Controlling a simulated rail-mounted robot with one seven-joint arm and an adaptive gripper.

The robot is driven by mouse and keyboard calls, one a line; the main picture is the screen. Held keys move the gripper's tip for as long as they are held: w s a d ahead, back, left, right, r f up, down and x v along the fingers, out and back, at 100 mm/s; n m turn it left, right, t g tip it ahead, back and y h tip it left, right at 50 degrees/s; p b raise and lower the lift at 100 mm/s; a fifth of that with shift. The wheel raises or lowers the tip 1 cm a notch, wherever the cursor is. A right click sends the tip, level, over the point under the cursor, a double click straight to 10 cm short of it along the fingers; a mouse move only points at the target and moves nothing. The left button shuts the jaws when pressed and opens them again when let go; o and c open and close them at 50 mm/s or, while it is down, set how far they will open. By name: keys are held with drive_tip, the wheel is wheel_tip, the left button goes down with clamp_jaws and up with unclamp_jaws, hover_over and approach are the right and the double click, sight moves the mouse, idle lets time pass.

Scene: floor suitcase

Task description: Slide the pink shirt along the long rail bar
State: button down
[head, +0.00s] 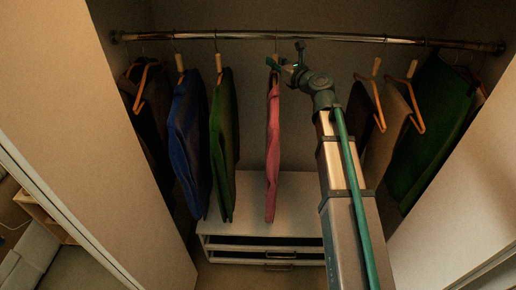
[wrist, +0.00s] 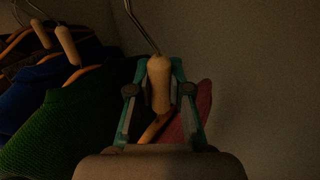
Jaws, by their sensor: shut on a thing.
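The pink shirt (head: 272,150) hangs on a hanger near the middle of the long rail bar (head: 250,36). My gripper (head: 280,66) is at the top of the shirt, just below the bar. In the wrist view my gripper (wrist: 159,92) is shut on the pale neck of the hanger (wrist: 159,85), with one finger on each side. The hook rises from the neck out of the top of the view. Part of the pink shirt (wrist: 196,112) shows behind the right finger; the gripper body hides the rest.
A green shirt (head: 223,145) and a blue shirt (head: 188,135) hang to the left. Darker clothes, orange hangers (head: 416,108) and a large green garment (head: 432,130) hang to the right. A white drawer unit (head: 300,195) stands below. The bar is clear beside the pink shirt.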

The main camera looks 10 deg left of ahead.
drive_tip(key=d, duration=0.6)
drive_tip(key=shift+w+d, duration=0.25)
drive_tip(key=shift+d, duration=0.1)
idle(0.3)
drive_tip(key=c, duration=1)
unclamp_jaws()
